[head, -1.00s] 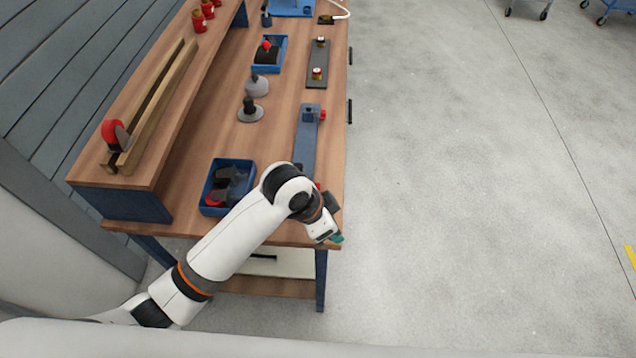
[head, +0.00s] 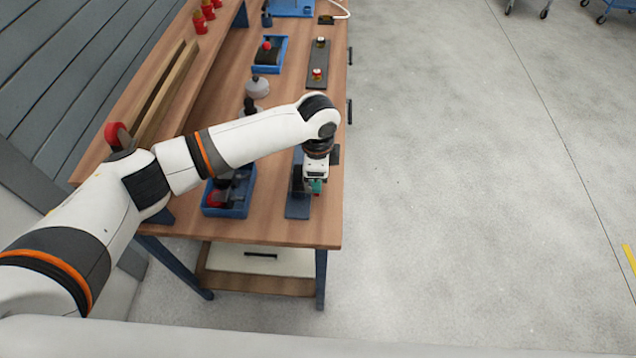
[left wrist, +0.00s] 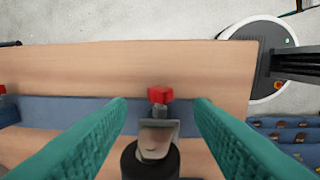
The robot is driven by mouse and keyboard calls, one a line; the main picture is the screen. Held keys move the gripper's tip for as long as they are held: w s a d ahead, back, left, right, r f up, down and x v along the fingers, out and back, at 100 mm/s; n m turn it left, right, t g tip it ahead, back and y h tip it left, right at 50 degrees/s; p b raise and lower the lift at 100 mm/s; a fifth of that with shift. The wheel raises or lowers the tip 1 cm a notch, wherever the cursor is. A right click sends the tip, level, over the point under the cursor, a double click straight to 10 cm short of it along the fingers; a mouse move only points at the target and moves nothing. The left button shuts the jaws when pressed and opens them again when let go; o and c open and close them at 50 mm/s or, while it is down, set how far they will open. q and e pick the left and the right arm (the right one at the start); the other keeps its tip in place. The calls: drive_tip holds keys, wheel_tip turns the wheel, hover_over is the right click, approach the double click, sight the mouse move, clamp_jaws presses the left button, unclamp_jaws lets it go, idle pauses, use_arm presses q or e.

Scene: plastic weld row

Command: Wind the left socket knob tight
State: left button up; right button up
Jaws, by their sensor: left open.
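A red knob (left wrist: 160,95) stands out from a grey metal part (left wrist: 155,140) on the blue plate (left wrist: 60,108) in the left wrist view. My left gripper (left wrist: 160,105) is open. Its two teal fingers lie on either side of the knob, with a gap to each. In the head view my left gripper (head: 316,186) points down over the near part of the blue plate (head: 297,208), and the arm hides most of that plate. Another red knob (left wrist: 2,90) is cut off at the left edge of the wrist view. My right gripper is not in view.
A blue tray (head: 230,211) with dark and red parts lies left of the plate, partly under my arm. A dark plate (head: 317,55) with small fittings lies farther back. A wooden rack (head: 170,95) runs along the left.

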use_arm(q)
drive_tip(key=f, duration=0.5)
drive_tip(key=shift+w+f, duration=0.2)
drive_tip(key=shift+f, duration=0.15)
drive_tip(key=c, duration=1)
drive_tip(key=shift+w+d+f+g+b, duration=0.1)
drive_tip(key=shift+w+f+g+b, duration=0.1)
drive_tip(key=shift+g+b, duration=0.65)
drive_tip(key=g+b, duration=0.2)
drive_tip(key=b, duration=0.2)
drive_tip(key=g+b, duration=0.3)
drive_tip(key=b, duration=0.2)
drive_tip(key=shift+w+f, duration=0.15)
drive_tip(key=shift+w, duration=0.2)
drive_tip(key=shift+r+g+b, duration=0.25)
drive_tip(key=shift+b, duration=0.4)
